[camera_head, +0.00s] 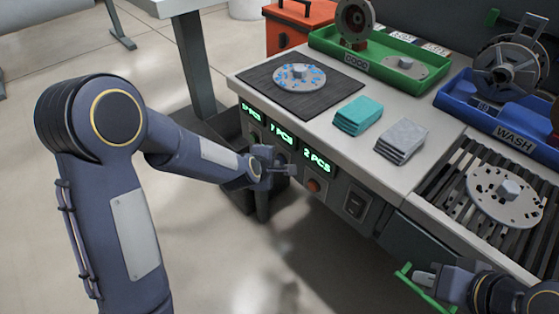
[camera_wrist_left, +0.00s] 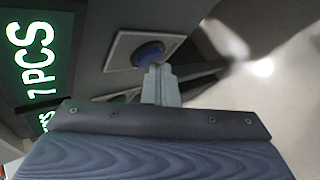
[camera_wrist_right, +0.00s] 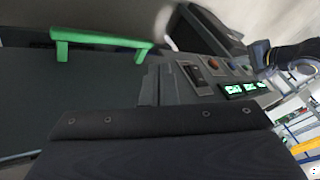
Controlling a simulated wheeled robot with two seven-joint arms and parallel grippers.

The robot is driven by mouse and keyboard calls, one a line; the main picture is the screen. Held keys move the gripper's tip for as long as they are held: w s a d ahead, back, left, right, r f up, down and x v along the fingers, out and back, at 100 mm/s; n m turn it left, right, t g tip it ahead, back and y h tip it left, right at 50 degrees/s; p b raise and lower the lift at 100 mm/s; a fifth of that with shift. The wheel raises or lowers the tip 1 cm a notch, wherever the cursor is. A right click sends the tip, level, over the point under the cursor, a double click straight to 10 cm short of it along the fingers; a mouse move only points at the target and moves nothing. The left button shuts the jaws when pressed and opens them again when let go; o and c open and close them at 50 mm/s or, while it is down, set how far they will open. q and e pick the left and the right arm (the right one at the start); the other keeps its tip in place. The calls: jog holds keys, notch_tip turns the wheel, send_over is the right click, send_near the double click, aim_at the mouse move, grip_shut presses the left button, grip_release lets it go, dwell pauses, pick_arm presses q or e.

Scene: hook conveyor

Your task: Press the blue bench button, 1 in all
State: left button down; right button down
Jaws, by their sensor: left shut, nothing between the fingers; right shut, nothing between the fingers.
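The blue bench button (camera_wrist_left: 149,54) sits in a pale square plate on the bench front, beside a green-lit PCS display (camera_wrist_left: 33,58). My left gripper (camera_wrist_left: 160,68) is shut and empty. Its tips are right at the button and cover part of its lower edge in the left wrist view; I cannot tell whether they touch. In the head view the left gripper (camera_head: 290,169) is at the bench front below the displays and hides the button. My right gripper (camera_head: 420,277) is shut and empty near a green handle (camera_head: 428,291). It also shows in the right wrist view (camera_wrist_right: 151,82).
An orange-red button (camera_head: 314,185) and a dark rocker switch (camera_head: 355,204) lie to the right on the bench front. The bench top holds teal pads (camera_head: 358,115), grey pads (camera_head: 401,140), a green tray (camera_head: 326,42) and a blue WASH tray (camera_head: 452,101).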

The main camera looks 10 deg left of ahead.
pick_arm(q)
jog(key=shift+w+d, duration=0.1)
dwell(0.5)
jog(key=shift+s+a+b, duration=0.4)
jog(key=shift+s+a, duration=0.1)
jog(key=shift+s, duration=0.15)
jog(key=s+a+b, duration=0.1)
jog(key=s, duration=0.1)
jog(key=s+a+b, duration=0.1)
jog(key=s+a, duration=0.1)
dwell(0.3)
dwell(0.6)
